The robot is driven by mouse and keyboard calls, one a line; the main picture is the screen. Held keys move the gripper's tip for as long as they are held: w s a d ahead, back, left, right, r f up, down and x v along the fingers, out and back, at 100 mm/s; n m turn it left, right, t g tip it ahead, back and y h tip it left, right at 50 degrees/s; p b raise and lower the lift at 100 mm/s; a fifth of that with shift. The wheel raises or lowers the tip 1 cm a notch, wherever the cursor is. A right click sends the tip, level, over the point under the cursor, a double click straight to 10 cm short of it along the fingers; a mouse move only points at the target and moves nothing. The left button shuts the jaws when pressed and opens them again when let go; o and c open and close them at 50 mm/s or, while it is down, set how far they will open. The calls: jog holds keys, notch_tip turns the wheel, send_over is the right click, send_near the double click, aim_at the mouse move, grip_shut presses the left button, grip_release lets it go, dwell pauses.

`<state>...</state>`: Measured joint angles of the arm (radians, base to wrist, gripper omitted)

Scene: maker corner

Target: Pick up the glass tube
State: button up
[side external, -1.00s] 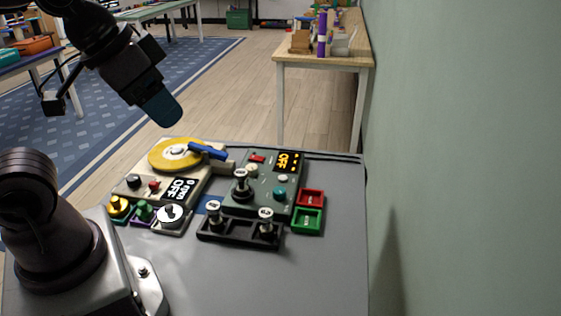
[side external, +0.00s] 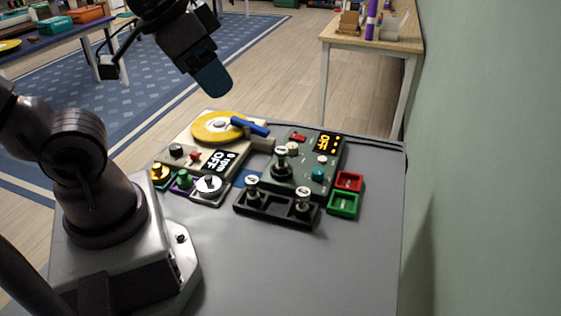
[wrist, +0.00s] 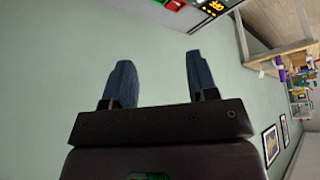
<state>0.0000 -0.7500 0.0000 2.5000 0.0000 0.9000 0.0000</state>
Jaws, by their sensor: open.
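Several small tube-like pieces with pale, marked tops stand upright in the side view. One tube (side external: 281,153) stands on the green device (side external: 330,172). Two more, a left tube (side external: 252,186) and a right tube (side external: 303,200), stand in the black rack (side external: 277,209). I cannot tell which is the glass tube, and their clear parts are too small to make out. My gripper (side external: 215,86) hangs high above and behind the yellow disc, well apart from the tubes. In the wrist view its two blue fingers (wrist: 160,75) are spread, with nothing between them.
A beige device carries a yellow disc (side external: 212,129) with a blue arm (side external: 250,127). Coloured knobs sit at its front. A red bin (side external: 349,181) and a green bin (side external: 343,206) stand right of the rack. The grey table's front (side external: 310,265) is clear. A wall borders the right.

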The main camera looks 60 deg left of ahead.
dwell(0.4)
jog(key=shift+o, duration=1.1)
jog(key=n+g, duration=0.6)
jog(key=n, duration=1.4)
send_over(281, 149)
notch_tip(281, 149, down, 17)
notch_tip(281, 149, down, 13)
jog(key=shift+f, duration=0.1)
